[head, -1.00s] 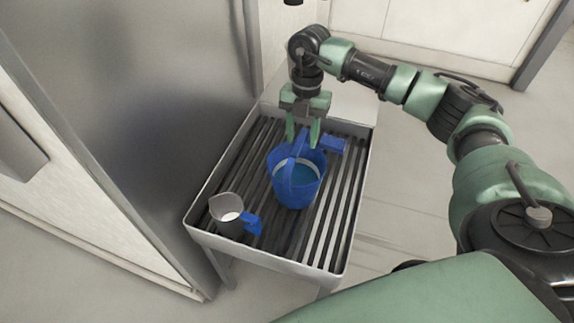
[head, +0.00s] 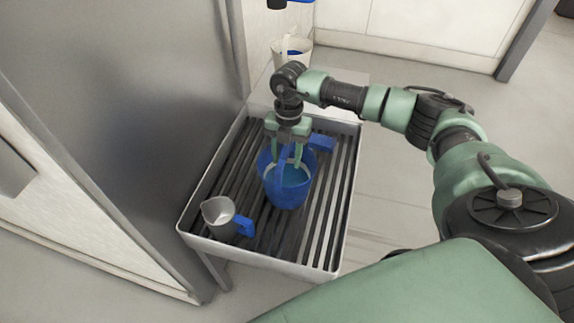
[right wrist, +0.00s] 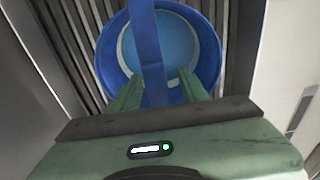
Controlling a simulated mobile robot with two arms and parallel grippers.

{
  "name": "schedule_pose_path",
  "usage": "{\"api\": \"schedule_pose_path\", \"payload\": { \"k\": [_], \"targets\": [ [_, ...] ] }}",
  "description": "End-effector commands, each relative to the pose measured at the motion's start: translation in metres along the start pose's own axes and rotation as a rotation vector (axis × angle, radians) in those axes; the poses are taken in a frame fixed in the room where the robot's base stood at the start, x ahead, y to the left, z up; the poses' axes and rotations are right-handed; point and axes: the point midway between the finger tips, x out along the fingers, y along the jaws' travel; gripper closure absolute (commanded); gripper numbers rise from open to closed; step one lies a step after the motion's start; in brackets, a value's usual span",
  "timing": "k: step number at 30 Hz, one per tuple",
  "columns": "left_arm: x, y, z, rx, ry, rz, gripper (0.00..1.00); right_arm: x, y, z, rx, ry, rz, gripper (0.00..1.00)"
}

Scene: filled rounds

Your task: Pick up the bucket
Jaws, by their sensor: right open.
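The blue bucket (head: 287,190) stands upright on the slatted rack, with light blue liquid or a lighter inside showing. Its blue strap handle arches up over the opening; the right wrist view shows the bucket (right wrist: 103,60) with the strap (right wrist: 145,40) crossing it. My right gripper (head: 290,156) points down at the bucket's mouth, fingers apart. In the right wrist view my right gripper (right wrist: 158,86) has one finger on each side of the strap; I cannot tell whether they touch it. My left gripper is not in view.
The rack (head: 350,190) has a raised metal rim. A grey jug (head: 217,212) with a blue handle stands left of the bucket. A blue piece (head: 322,142) shows behind the bucket. A white container (head: 299,53) stands behind my wrist. A metal cabinet (head: 130,90) borders the left.

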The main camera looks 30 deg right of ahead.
Motion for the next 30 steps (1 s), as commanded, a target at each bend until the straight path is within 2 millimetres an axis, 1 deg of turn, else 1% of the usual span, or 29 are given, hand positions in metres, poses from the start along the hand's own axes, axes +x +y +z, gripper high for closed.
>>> {"api": "schedule_pose_path", "payload": {
  "k": [1, 2, 3, 5, 6, 30],
  "targets": [
    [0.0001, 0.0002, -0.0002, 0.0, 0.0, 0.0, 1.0, -0.0002, 0.0001, 0.0, 0.0, 0.0, 0.0, 0.56],
    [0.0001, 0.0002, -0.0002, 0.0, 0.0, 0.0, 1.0, -0.0002, 0.0001, 0.0, 0.0, 0.0, 0.0, 0.62],
    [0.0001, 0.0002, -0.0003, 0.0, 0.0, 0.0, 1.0, -0.0003, 0.0001, 0.0, 0.0, 0.0, 0.0, 0.73],
    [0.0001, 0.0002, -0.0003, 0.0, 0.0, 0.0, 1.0, -0.0004, 0.0001, 0.0001, 0.0, 0.0, 0.0, 0.9],
    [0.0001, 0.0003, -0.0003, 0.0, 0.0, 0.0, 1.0, -0.0004, 0.0001, 0.0001, 0.0, 0.0, 0.0, 1.0],
    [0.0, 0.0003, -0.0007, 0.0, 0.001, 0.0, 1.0, -0.0014, 0.0002, 0.0004, 0.0, -0.001, 0.001, 1.0]
  ]
}}
